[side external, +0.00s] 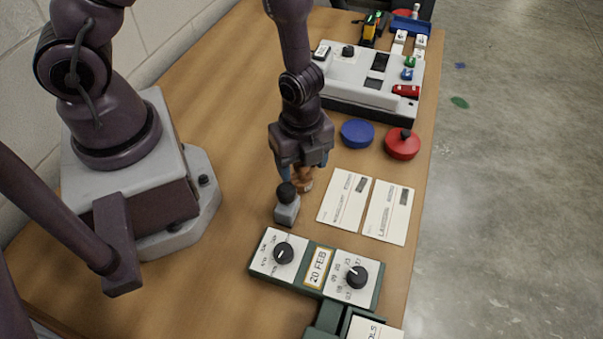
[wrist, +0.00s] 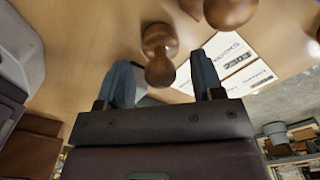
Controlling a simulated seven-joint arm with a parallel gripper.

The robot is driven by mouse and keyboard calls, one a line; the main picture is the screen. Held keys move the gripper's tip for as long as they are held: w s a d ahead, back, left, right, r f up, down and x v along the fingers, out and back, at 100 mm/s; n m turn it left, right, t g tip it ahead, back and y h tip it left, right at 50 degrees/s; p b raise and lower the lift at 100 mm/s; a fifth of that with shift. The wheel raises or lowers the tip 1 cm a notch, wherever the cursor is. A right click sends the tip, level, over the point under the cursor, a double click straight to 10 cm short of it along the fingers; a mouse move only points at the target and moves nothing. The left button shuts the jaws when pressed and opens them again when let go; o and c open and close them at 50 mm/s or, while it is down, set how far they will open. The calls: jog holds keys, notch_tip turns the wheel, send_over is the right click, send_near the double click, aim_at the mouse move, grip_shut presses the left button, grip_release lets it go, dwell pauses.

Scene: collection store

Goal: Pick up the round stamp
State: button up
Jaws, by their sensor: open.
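A brown wooden stamp with a rounded handle (side external: 306,184) stands on the table under my gripper. I take it to be the round stamp. My gripper (side external: 302,177) points down with its blue fingers apart. In the wrist view a wooden knobbed handle (wrist: 159,70) shows between the two fingers of my gripper (wrist: 161,63), with gaps on both sides. Another rounded brown wooden shape (wrist: 229,10) is cut off at the top of that view. A grey block stamp with a black knob (side external: 287,207) stands close beside the gripper. The wooden stamp's base is partly hidden in the side view.
Two printed cards (side external: 345,200) lie to the right. A green date holder with dials (side external: 316,268) is in front. A blue round pad (side external: 357,133), a red round pad with a black knob (side external: 402,144) and a grey console (side external: 365,85) are behind. The table left of the gripper is clear.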

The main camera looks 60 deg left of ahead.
jog(key=c, duration=1)
jog(key=shift+r, duration=0.1)
notch_tip(320, 180, up, 10)
jog(key=shift+f, duration=0.1)
